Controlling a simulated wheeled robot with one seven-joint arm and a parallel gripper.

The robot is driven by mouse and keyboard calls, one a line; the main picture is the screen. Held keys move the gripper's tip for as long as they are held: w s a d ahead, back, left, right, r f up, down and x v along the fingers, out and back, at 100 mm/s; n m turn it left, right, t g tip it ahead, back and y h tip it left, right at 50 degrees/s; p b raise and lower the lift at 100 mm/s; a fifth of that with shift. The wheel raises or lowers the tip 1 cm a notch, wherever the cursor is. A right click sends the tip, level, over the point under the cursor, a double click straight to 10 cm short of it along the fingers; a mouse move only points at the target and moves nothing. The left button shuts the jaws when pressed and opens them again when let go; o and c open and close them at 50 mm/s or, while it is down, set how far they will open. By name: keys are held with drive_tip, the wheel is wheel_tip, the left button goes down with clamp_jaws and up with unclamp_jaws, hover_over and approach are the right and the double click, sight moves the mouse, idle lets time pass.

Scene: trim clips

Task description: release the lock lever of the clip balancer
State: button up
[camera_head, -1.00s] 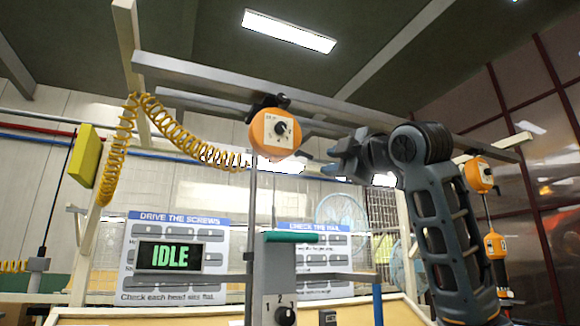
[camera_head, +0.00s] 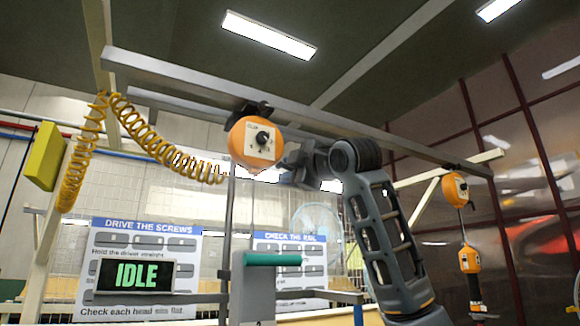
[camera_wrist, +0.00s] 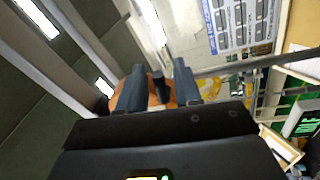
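An orange balancer (camera_head: 242,150) with a pale face plate and a black knob (camera_head: 262,138) hangs from the grey overhead rail in the head view. Which part is the lock lever I cannot tell for certain. My gripper (camera_head: 284,162) is at the balancer's right side, close to it. In the wrist view my gripper (camera_wrist: 159,82) is open, with one finger on each side of a dark upright piece (camera_wrist: 158,88). The orange housing (camera_wrist: 172,101) shows behind the fingers. I cannot tell whether either finger touches the dark piece.
The grey rail (camera_head: 180,76) runs just above my gripper. A yellow coiled hose (camera_head: 165,140) hangs at left. A grey post with a teal handle (camera_head: 272,259) stands below the balancer. Another orange balancer (camera_head: 454,190) hangs at right. A display (camera_head: 135,276) reads IDLE.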

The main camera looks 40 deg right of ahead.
clamp_jaws()
drive_tip(key=shift+f, duration=0.1)
idle(0.4)
drive_tip(key=shift+a+f+m+h+b, duration=0.1)
drive_tip(key=shift+f+m+h+b, duration=0.1)
drive_tip(key=shift+m, duration=0.55)
drive_tip(key=shift+a+f+m+h+b, duration=0.1)
drive_tip(key=shift+m+h+b, duration=0.1)
drive_tip(key=shift+m, duration=0.55)
drive_tip(key=shift+w+a+f+m+g+h+p, duration=0.15)
drive_tip(key=shift+a+m+g+h, duration=0.3)
drive_tip(key=shift+m, duration=1.85)
drive_tip(key=shift+w+a+f+m+g+h+p, duration=0.1)
drive_tip(key=shift+f+m+g+h, duration=0.35)
drive_tip(key=shift+m, duration=1.85)
drive_tip(key=shift+w+a+r+m+g+h+p, duration=0.2)
drive_tip(key=shift+m+h, duration=0.5)
drive_tip(key=shift+m, duration=1.6)
drive_tip(key=shift+s+a+f, duration=0.1)
drive_tip(key=shift+s+f, duration=0.05)
drive_tip(key=shift+f, duration=0.05)
